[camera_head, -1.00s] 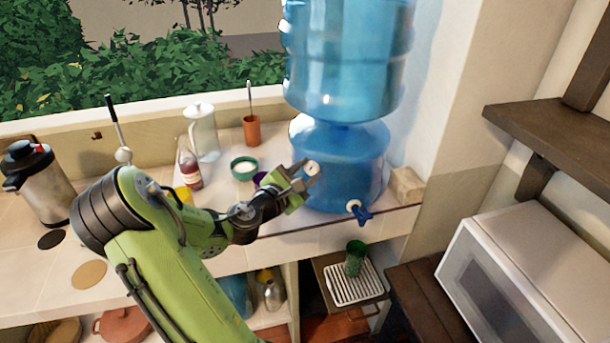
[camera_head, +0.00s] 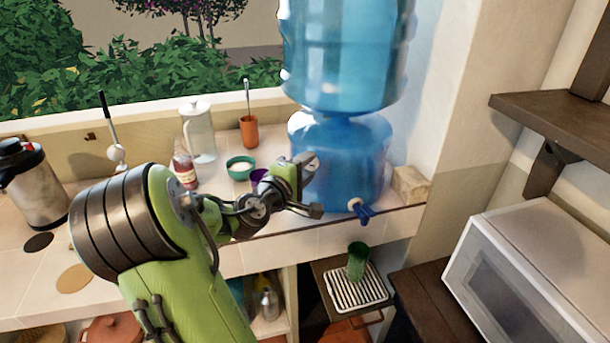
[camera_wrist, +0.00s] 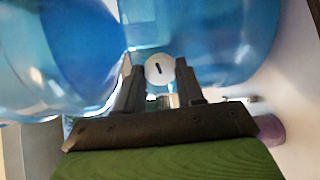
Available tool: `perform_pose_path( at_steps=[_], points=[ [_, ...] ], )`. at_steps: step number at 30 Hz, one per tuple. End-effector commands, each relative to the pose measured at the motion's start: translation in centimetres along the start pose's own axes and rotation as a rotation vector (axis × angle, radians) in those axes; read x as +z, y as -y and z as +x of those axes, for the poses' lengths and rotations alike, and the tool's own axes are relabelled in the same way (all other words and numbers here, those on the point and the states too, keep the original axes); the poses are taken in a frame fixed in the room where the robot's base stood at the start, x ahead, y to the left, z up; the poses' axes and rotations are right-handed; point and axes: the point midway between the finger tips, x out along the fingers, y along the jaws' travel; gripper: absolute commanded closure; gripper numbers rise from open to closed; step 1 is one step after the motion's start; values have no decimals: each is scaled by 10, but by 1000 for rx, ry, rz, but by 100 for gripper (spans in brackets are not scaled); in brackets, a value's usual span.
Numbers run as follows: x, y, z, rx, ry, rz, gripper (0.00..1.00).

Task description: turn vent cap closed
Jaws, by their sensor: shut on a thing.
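The vent cap (camera_wrist: 160,69) is a small white disc with a dark slot, on the blue water dispenser, seen in the wrist view. The slot stands near upright, slightly tilted. My gripper (camera_wrist: 159,76) has one finger on each side of the cap and is shut on it. In the head view my gripper (camera_head: 312,185) is at the left side of the dispenser's lower blue tank (camera_head: 350,150), and I cannot make out the cap behind its fingers. The large upper bottle (camera_head: 345,50) stands on this tank. A blue tap (camera_head: 363,211) is on the tank's front.
A green cup (camera_head: 357,262) stands on a striped drip tray (camera_head: 345,290) below the tap. A green-white bowl (camera_head: 240,168), a purple cup (camera_head: 259,178) and a glass jug (camera_head: 199,130) stand behind my arm. A stone block (camera_head: 410,184) is right of the tank.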

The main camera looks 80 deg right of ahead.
Motion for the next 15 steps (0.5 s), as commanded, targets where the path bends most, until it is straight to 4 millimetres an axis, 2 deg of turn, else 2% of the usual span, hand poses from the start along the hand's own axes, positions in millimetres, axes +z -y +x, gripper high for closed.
perform_pose_path(
  at_steps=[6,15],
  points=[
    [1,3,0,-1,-12,131,93],
    [1,2,0,-2,-21,218,93]
  ],
)
